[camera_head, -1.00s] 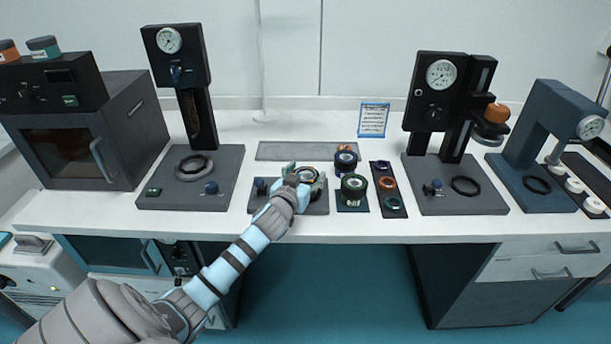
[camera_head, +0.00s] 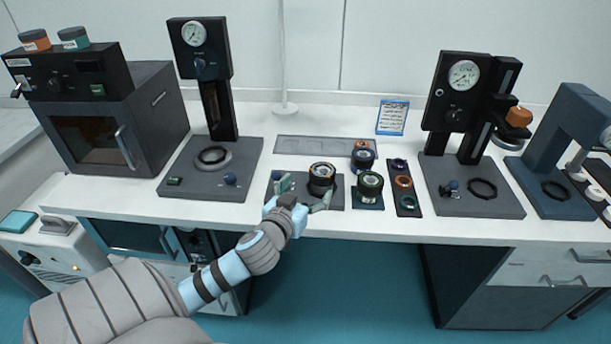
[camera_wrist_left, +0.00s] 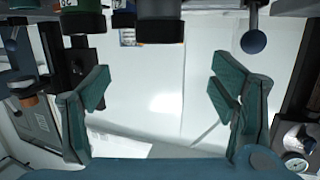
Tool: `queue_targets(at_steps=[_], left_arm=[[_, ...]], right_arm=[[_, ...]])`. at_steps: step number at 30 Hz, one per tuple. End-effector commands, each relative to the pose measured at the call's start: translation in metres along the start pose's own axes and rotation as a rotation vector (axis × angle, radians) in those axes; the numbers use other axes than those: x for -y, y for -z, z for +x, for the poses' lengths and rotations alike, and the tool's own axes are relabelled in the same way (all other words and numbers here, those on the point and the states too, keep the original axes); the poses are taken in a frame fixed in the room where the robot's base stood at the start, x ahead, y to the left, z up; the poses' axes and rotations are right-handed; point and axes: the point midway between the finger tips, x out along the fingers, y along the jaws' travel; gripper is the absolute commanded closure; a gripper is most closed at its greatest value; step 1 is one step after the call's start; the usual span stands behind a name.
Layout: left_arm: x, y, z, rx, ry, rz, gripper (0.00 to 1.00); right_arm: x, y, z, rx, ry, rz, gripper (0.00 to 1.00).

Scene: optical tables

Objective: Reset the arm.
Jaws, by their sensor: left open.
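My left arm reaches up from the lower left in the head view. Its gripper (camera_head: 302,195) is open and empty at the front edge of a small dark fixture plate (camera_head: 333,204). A black lens-like cylinder (camera_head: 321,178) stands on that plate, just beyond the fingers. In the left wrist view the two green finger pads (camera_wrist_left: 162,105) are wide apart with nothing between them. A dark cylinder (camera_wrist_left: 160,22) shows beyond them at the top of that view, clear of the pads. My right gripper is not in view.
Right of the fixture stand a green-banded cylinder (camera_head: 369,186), a blue-banded one (camera_head: 363,159) and a dark strip with rings (camera_head: 405,204). Gauge presses stand left (camera_head: 202,80) and right (camera_head: 462,105). An oven (camera_head: 110,130) is far left. Free space lies before the white table (camera_head: 440,228).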

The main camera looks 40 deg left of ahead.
Motion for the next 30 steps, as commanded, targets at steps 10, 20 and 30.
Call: queue_targets(at_steps=[10,20,30], left_arm=[[0.0,0.0,-0.005,0.0,0.0,0.0,0.22],[0.0,-0.013,-0.011,0.043,0.014,0.008,0.22],[-0.025,-0.161,-0.135,0.676,-0.016,0.21,0.22]], right_arm=[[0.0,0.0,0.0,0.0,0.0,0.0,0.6],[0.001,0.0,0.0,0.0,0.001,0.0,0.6],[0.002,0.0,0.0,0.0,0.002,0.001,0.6]])
